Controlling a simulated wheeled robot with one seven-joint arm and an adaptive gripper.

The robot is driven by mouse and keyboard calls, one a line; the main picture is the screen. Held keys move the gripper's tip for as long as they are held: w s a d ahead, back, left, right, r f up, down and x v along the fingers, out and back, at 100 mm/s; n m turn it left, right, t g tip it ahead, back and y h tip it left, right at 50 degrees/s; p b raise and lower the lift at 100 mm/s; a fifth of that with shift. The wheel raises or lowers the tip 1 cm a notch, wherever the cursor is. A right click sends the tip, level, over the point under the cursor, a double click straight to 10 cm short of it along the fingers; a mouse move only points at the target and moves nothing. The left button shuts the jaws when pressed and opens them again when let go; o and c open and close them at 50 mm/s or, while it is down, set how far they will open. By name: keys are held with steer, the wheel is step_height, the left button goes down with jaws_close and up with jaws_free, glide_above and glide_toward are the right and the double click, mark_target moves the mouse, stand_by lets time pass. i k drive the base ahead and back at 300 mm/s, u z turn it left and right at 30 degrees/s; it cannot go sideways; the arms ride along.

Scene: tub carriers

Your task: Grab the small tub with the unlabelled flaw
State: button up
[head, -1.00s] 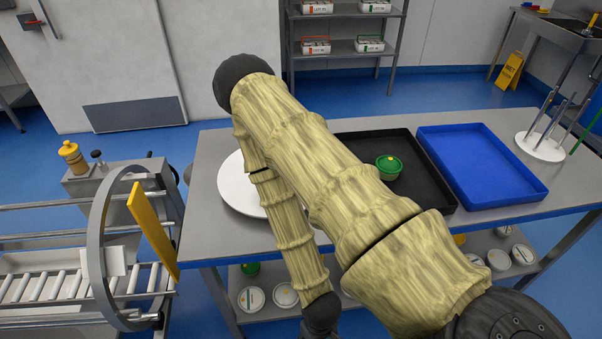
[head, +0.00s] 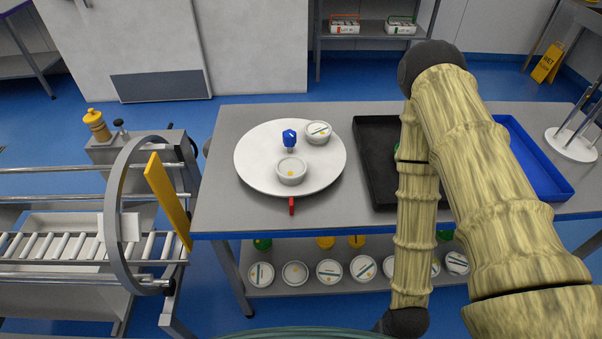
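Two small pale tubs sit on a round white turntable (head: 255,172). The front tub (head: 291,172) has a whitish lid with an orange spot and no strip that I can make out. The rear tub (head: 318,132) has a dark strip across its lid. Several similar tubs stand on the shelf under the table. One shelf tub (head: 295,273) shows an orange spot and no clear strip; its neighbour (head: 329,271) has a dark strip. Lid details are too small to read. My gripper is out of view.
A blue knob (head: 290,138) stands on the turntable, and a red handle (head: 291,206) sticks out in front. My arm partly covers the black tray (head: 372,150) and blue tray (head: 545,175). A roller conveyor (head: 60,250) with a grey hoop (head: 113,215) is at left.

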mark_target(291, 171)
steer(key=z, duration=1.4)
steer(key=k, duration=1.15)
steer(key=u, duration=1.25)
steer(key=i, duration=0.5)
steer(key=u, duration=0.1)
